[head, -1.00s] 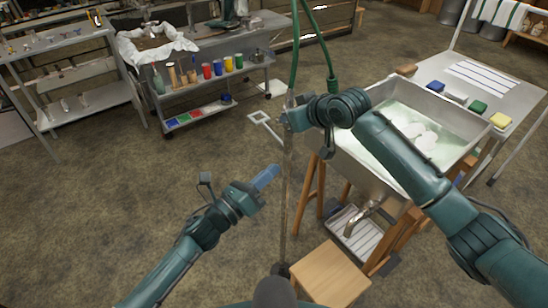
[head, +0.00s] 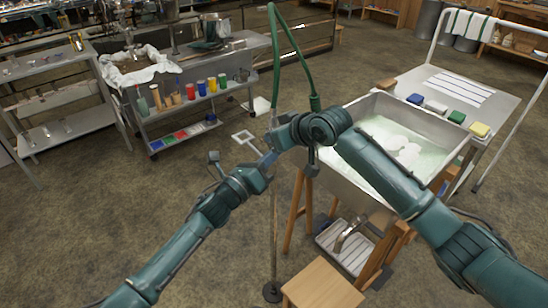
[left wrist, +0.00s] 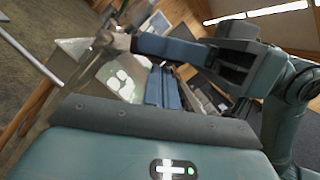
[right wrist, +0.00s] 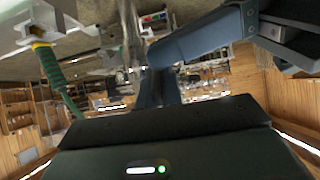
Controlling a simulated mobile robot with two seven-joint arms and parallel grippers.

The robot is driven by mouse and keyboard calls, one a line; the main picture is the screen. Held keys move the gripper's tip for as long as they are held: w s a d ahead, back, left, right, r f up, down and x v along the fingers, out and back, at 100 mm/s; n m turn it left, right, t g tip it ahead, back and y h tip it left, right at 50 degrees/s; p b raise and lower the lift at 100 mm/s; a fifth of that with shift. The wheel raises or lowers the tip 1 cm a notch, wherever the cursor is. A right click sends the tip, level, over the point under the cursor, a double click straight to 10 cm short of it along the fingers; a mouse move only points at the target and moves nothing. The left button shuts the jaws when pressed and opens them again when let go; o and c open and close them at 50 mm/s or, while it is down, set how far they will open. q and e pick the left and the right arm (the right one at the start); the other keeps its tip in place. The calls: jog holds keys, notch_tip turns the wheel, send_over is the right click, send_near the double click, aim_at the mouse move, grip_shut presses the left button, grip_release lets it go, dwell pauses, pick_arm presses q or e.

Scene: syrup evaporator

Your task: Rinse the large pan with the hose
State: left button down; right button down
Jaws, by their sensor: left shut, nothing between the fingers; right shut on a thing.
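The large pan (head: 352,186) is a metal tub on wooden legs at the right, with foamy pale-green water inside; it also shows in the left wrist view (left wrist: 98,78). The green hose (head: 292,42) loops at the top, one strand along a thin upright metal pipe (head: 274,225), the other down behind my right wrist. It shows at left in the right wrist view (right wrist: 62,85), with a yellow collar. My right gripper (head: 277,141) is shut at the pipe, left of the pan, apparently on the hose's fitting; the grip is partly hidden. My left gripper (head: 270,158) is shut, empty, just below it.
A side table (head: 496,98) with several coloured blocks adjoins the pan. A tap (head: 350,232) over a ribbed tray and a wooden stool (head: 322,284) stand below. A cart (head: 190,108) with coloured cups stands back left. The floor at left is clear.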

pick_arm(q)
jog(key=shift+w+a+r, duration=0.25)
jog(key=shift+w+r, duration=0.1)
jog(key=shift+r, duration=0.35)
pick_arm(e)
jog(key=c, duration=1.6)
grip_release()
jog(key=shift+f, duration=0.1)
jog(key=shift+o, duration=0.2)
pick_arm(q)
jog(key=shift+d+f, duration=0.1)
pick_arm(e)
jog(key=shift+s, duration=0.1)
